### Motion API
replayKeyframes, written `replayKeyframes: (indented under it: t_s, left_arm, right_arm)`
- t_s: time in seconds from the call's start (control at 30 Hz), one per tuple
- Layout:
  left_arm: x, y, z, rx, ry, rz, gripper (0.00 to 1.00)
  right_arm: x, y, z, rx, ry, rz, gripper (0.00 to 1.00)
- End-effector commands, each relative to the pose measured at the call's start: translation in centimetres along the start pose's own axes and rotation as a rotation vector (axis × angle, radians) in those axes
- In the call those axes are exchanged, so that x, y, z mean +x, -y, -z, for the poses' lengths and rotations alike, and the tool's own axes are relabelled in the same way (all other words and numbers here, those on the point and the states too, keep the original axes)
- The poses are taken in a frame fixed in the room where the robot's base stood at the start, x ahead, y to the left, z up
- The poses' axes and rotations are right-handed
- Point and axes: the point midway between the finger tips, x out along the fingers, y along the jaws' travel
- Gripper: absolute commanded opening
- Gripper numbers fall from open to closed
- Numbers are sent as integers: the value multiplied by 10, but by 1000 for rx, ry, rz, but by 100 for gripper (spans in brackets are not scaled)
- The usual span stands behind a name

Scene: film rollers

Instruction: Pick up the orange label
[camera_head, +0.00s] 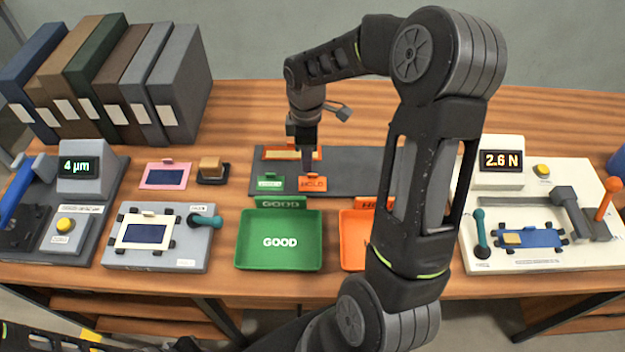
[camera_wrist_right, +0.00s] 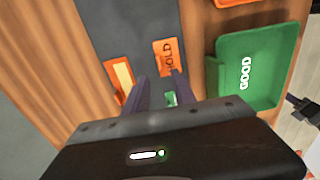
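The orange label (camera_head: 313,184) marked HOLD lies flat on a dark grey board, beside a green label (camera_head: 270,183). In the right wrist view the orange label (camera_wrist_right: 166,58) is just past my fingertips. My right gripper (camera_head: 308,168) points down at the label's back edge in the head view. The right wrist view shows its two fingers (camera_wrist_right: 159,76) apart with nothing held between them; the green label (camera_wrist_right: 172,98) shows partly between them. I cannot tell whether the fingers touch the orange label. Part of my left arm shows at the lower left; its gripper state is unclear.
A green GOOD tray (camera_head: 280,254) and an orange tray (camera_head: 352,252), partly hidden by my right arm, stand in front of the board (camera_head: 351,160). An orange-framed piece (camera_head: 292,153) lies behind the label. Devices stand left and right; binders (camera_head: 183,85) stand back left.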

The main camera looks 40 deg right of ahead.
Motion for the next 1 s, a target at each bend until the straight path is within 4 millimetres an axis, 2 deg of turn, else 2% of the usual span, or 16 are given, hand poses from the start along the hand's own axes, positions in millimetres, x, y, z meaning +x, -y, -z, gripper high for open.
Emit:
replayKeyframes:
  t_s: [0.37,0.7,1.0]
  left_arm:
    - [-2,-1,0,0,0,0,0]
    - [-10,-3,-1,-2,2,3,0]
    - [-9,-3,-1,-2,3,3,0]
  right_arm:
    - [5,0,0,0,1,1,32]
    - [49,1,-1,0,1,3,32]
    - [54,0,-1,1,-1,-1,32]
